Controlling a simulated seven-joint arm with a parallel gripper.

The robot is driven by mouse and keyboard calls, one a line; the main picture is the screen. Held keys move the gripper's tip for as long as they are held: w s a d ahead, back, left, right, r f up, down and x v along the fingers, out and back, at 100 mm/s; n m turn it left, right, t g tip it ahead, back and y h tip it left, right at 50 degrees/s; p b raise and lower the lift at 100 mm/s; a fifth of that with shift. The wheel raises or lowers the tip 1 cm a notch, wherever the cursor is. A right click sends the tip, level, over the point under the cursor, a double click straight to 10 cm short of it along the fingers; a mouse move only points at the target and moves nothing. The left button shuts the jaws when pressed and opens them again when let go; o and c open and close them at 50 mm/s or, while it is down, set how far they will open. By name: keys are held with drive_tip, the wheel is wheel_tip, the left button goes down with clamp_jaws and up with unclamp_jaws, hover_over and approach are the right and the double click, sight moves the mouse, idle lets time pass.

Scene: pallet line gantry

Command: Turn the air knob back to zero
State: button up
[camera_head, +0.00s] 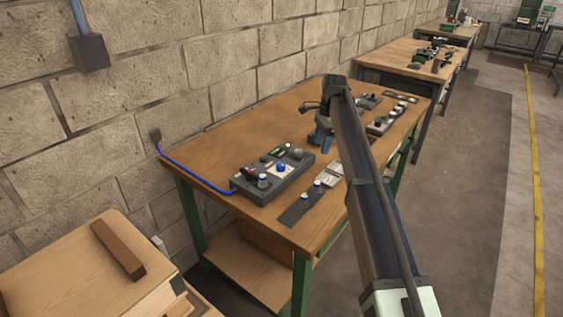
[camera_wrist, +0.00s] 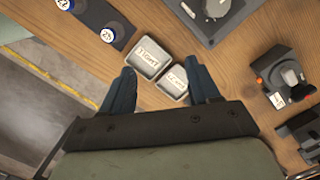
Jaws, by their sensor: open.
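A dark control box (camera_head: 290,186) sits on the wooden bench with a blue hose at its left end. A blue knob on a white plate (camera_head: 281,168) is on its top, beside several other knobs and a green light; I cannot tell for certain which is the air knob, nor read its setting. In the wrist view a corner of a dark box (camera_wrist: 208,38) with a pale knob (camera_wrist: 216,7) shows at the top edge. My gripper (camera_wrist: 161,72) is open and empty, its blue fingers above the bench by two small labelled trays. In the head view my gripper (camera_head: 323,141) is right of the box.
Two pale trays (camera_wrist: 152,54) lie below my fingers, one apparently marked "LIGHT". A dark strip (camera_head: 291,214) with two blue-and-white pieces lies at the front edge. Small devices (camera_wrist: 282,84) stand at right in the wrist view. Bare wood (camera_head: 225,131) lies behind the box.

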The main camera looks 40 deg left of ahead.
drive_tip(key=t, duration=0.1)
approach(282, 164)
drive_tip(key=shift+n+h, duration=0.4)
drive_tip(key=f, duration=0.5)
drive_tip(key=a+f, duration=0.1)
drive_tip(key=f, duration=0.2)
drive_tip(key=shift+s+f, duration=0.1)
drive_tip(key=shift+f, duration=0.25)
drive_tip(key=shift+c, duration=0.2)
drive_tip(key=c, duration=1)
